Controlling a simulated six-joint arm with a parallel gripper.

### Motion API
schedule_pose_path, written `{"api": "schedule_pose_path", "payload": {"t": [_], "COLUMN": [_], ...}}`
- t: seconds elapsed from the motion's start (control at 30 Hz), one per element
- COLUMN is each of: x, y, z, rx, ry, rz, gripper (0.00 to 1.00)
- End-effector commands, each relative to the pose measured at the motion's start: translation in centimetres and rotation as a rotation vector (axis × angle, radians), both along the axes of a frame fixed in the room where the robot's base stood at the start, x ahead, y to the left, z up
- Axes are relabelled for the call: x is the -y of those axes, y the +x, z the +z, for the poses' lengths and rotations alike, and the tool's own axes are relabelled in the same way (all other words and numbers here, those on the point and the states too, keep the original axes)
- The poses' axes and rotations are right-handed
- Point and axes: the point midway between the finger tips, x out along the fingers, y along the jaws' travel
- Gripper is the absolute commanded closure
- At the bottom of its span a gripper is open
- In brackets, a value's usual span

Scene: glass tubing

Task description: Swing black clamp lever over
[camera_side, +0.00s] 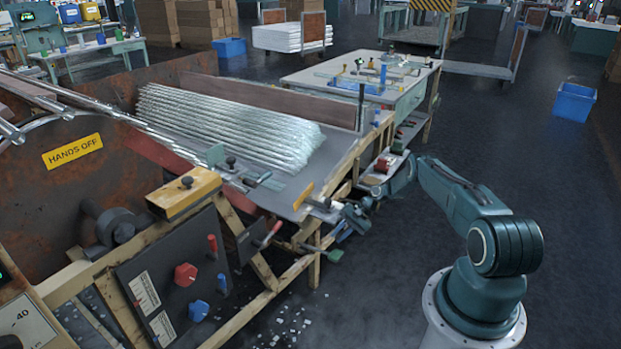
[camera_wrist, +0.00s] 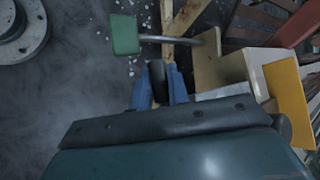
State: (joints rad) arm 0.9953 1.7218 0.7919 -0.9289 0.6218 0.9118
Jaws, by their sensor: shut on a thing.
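In the wrist view, my gripper (camera_wrist: 160,88) has its two blue fingers close on either side of a dark upright piece, which I take to be the black clamp lever (camera_wrist: 157,72). The fingers are shut on it. Its lower part is hidden between the fingers and behind the gripper body. In the side view, my gripper (camera_side: 345,228) is at the right front corner of the bench, beside the yellow plate (camera_side: 304,195). The lever is too small and covered there to make out clearly.
The yellow plate (camera_wrist: 289,103) stands to the right. A red-handled lever (camera_side: 275,229) is left of the gripper. Glass tubes (camera_side: 225,127) lie on the bench.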

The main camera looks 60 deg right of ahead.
Motion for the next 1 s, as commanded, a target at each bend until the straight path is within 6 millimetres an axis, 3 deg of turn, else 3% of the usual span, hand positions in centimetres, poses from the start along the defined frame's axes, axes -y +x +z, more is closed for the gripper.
{"api": "schedule_pose_path", "payload": {"t": [0.5, 0.53, 0.6, 1.0], "x": [-0.07, -0.07, -0.06, 0.11], "y": [0.01, 0.01, 0.01, -0.11], "z": [-0.02, -0.01, 0.00, 0.21], "rx": [-0.001, -0.001, -0.001, 0.000], "ry": [0.012, 0.012, 0.012, 0.011], "rz": [-0.002, -0.002, -0.002, -0.001], "gripper": [1.00, 0.77, 0.63, 0.61]}}
